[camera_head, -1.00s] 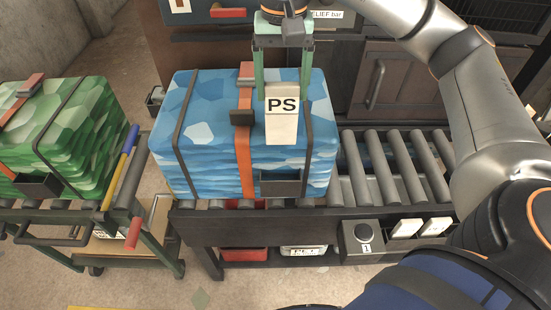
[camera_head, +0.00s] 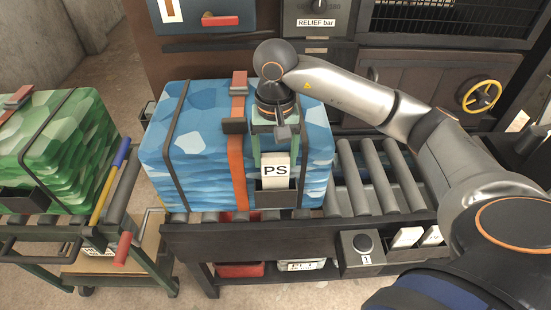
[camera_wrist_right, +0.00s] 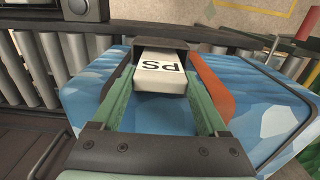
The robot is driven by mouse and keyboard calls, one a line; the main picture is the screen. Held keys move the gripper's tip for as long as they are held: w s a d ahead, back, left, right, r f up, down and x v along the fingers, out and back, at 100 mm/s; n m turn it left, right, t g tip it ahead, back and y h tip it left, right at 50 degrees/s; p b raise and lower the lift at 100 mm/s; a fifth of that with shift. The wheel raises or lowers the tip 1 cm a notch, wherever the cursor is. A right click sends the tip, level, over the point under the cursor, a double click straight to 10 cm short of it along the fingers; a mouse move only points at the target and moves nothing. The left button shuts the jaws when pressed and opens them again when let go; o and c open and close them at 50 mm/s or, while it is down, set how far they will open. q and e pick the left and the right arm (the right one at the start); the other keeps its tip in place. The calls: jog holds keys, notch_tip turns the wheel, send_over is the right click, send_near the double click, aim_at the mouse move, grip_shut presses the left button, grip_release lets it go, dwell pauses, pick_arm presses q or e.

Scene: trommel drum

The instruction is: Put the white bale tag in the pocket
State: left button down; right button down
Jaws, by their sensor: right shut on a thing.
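The white bale tag (camera_head: 275,171), marked PS, is upright at the front of the blue bale (camera_head: 200,150). My right gripper (camera_head: 275,158) is shut on it, with green fingers at either side. The dark pocket (camera_head: 274,200) is on the bale's front face, right of the orange strap. The tag's lower end is hidden behind the pocket's front wall, so it appears to be partly inside. In the right wrist view the tag (camera_wrist_right: 161,76) runs into the dark pocket (camera_wrist_right: 180,45) between the fingers. My left gripper is not in view.
The blue bale stands on a roller conveyor (camera_head: 378,180). A green bale (camera_head: 60,150) is on a cart at the left, with a blue, yellow and red bar (camera_head: 108,195) beside it. More white tags (camera_head: 407,238) stand by a button box (camera_head: 362,250).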

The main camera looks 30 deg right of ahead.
jog(key=shift+f, duration=0.7)
jog(key=shift+f, duration=0.1)
grip_release()
